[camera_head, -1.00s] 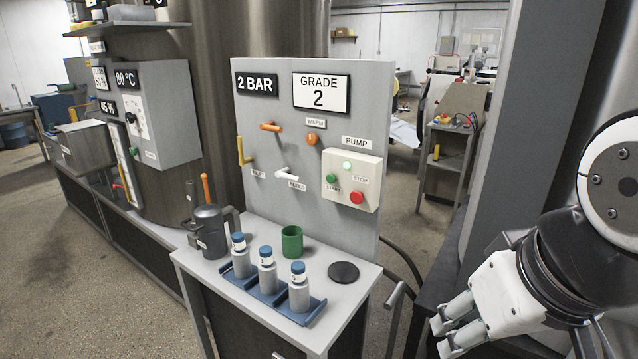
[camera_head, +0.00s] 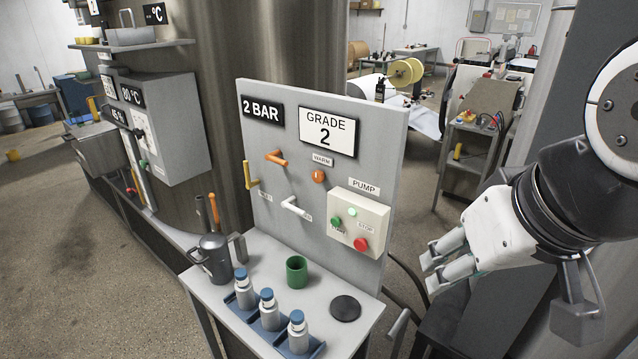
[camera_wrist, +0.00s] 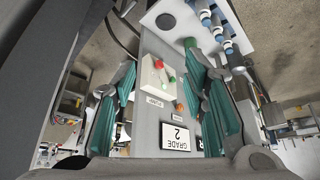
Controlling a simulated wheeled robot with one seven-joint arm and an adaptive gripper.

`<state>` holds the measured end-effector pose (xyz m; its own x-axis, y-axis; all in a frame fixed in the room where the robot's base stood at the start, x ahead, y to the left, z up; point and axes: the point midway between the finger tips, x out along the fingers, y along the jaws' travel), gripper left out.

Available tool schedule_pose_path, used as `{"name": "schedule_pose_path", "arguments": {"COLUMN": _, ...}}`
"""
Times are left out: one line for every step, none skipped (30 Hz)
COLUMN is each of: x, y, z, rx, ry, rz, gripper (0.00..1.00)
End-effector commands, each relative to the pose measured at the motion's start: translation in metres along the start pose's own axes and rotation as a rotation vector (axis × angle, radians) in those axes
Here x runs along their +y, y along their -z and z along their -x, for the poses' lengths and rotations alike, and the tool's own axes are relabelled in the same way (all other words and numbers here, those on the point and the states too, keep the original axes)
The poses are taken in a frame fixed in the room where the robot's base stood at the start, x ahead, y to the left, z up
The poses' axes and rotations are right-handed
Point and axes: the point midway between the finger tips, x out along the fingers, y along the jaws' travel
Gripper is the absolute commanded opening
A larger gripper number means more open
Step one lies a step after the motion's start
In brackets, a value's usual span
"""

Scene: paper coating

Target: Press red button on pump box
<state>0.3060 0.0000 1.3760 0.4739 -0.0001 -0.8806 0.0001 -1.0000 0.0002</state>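The pump box (camera_head: 357,222) is a cream box on the lower right of the grey upright panel (camera_head: 330,110). Its red button (camera_head: 361,244) is at the lower right under the STOP label, and a green button (camera_head: 336,223) is to the left. A pale green lamp (camera_head: 352,212) shows above them. My gripper (camera_head: 430,268) is to the right of the box, apart from it, with its fingers spread and nothing between them. In the wrist view the pump box (camera_wrist: 157,78) appears upside down between the open teal finger pads, with the red button (camera_wrist: 158,64) visible.
Orange, yellow and white handles (camera_head: 293,207) stick out of the panel left of the box. The bench below holds a grey jug (camera_head: 214,258), a green cup (camera_head: 296,269), a black disc (camera_head: 345,308) and blue-capped bottles (camera_head: 269,310). The space between gripper and box looks clear.

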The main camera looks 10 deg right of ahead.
Motion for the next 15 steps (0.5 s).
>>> {"name": "schedule_pose_path", "arguments": {"x": -0.0001, "y": -0.0005, "z": 0.0003, "rx": -0.001, "ry": 0.0, "rz": 0.0, "gripper": 0.4}}
{"name": "schedule_pose_path", "arguments": {"x": -0.0001, "y": -0.0002, "z": -0.0003, "rx": -0.002, "ry": 0.0, "rz": 0.0, "gripper": 0.4}}
{"name": "schedule_pose_path", "arguments": {"x": -0.0001, "y": -0.0001, "z": -0.0005, "rx": -0.002, "ry": 0.0, "rz": 0.0, "gripper": 0.4}}
{"name": "schedule_pose_path", "arguments": {"x": -0.0001, "y": -0.0001, "z": -0.0005, "rx": -0.002, "ry": 0.0, "rz": 0.0, "gripper": 0.4}}
{"name": "schedule_pose_path", "arguments": {"x": -0.0001, "y": -0.0001, "z": -0.0005, "rx": -0.001, "ry": 0.0, "rz": 0.0, "gripper": 0.35}}
{"name": "schedule_pose_path", "arguments": {"x": 0.0, "y": -0.0001, "z": -0.0005, "rx": -0.001, "ry": 0.0, "rz": 0.0, "gripper": 0.26}}
{"name": "schedule_pose_path", "arguments": {"x": 0.0, "y": -0.0001, "z": -0.0005, "rx": -0.001, "ry": 0.0, "rz": 0.0, "gripper": 0.2}}
{"name": "schedule_pose_path", "arguments": {"x": 0.0, "y": -0.0001, "z": -0.0005, "rx": -0.001, "ry": 0.0, "rz": 0.0, "gripper": 0.13}}
{"name": "schedule_pose_path", "arguments": {"x": 0.0, "y": 0.0, "z": -0.0006, "rx": -0.001, "ry": 0.0, "rz": 0.0, "gripper": 0.04}}
{"name": "schedule_pose_path", "arguments": {"x": 0.0, "y": -0.0001, "z": -0.0006, "rx": -0.002, "ry": 0.0, "rz": 0.0, "gripper": 0.0}}
{"name": "schedule_pose_path", "arguments": {"x": 0.0, "y": 0.0, "z": -0.0006, "rx": -0.002, "ry": 0.0, "rz": 0.0, "gripper": 0.0}}
{"name": "schedule_pose_path", "arguments": {"x": 0.0, "y": 0.0, "z": -0.0006, "rx": -0.001, "ry": 0.0, "rz": 0.0, "gripper": 0.0}}
{"name": "schedule_pose_path", "arguments": {"x": 0.0, "y": 0.0, "z": -0.0006, "rx": -0.001, "ry": 0.0, "rz": 0.0, "gripper": 0.0}}
{"name": "schedule_pose_path", "arguments": {"x": 0.0, "y": 0.0, "z": -0.0006, "rx": -0.002, "ry": 0.0, "rz": 0.0, "gripper": 0.0}}
{"name": "schedule_pose_path", "arguments": {"x": 0.0, "y": 0.0, "z": -0.0006, "rx": -0.001, "ry": 0.0, "rz": 0.0, "gripper": 0.0}}
